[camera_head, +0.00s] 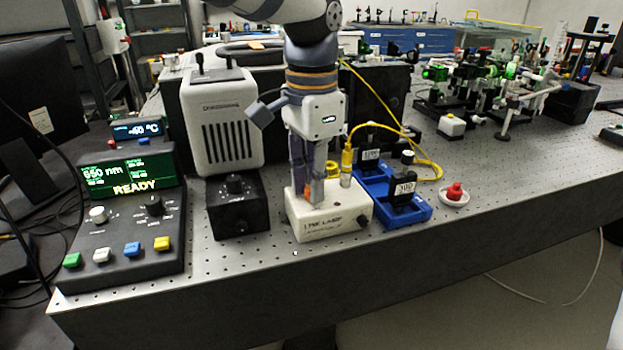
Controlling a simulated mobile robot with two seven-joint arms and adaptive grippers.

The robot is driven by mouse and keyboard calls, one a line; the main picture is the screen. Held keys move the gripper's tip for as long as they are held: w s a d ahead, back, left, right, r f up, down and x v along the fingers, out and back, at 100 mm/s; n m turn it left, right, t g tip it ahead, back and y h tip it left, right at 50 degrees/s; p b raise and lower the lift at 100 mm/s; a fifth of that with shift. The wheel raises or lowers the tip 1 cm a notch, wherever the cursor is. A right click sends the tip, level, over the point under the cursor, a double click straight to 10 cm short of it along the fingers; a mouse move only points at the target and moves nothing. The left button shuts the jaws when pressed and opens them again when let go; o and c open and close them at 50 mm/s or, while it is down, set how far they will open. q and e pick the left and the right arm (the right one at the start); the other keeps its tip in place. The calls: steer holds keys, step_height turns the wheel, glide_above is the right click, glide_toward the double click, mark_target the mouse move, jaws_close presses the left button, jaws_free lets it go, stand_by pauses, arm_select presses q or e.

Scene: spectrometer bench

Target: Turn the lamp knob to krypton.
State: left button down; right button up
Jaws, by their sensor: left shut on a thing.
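My left gripper (308,190) points straight down onto the top of the white box with "LASER" lettering (330,224). Its fingers are shut on a small part there, mostly hidden; a bit of orange shows between the fingertips. I cannot tell which knob is the lamp knob. A black box with a round knob on top (235,185) stands just left of the white box, and the gripper is apart from it. The console (130,240) at far left has a pale knob (98,214) and a black knob (154,206); its screen reads 650 nm, READY. My right gripper is not in view.
A yellow cable's plug (347,165) stands close right of the gripper. Blue trays (410,215) with black labelled blocks and a red-topped item in a white dish (454,192) lie further right. A grey vented housing (222,125) stands behind. The bench's front right is clear.

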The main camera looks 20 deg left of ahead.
arm_select(q)
steer(key=shift+m, duration=0.6)
steer(key=c, duration=1.5)
jaws_free()
step_height(320, 180, up, 12)
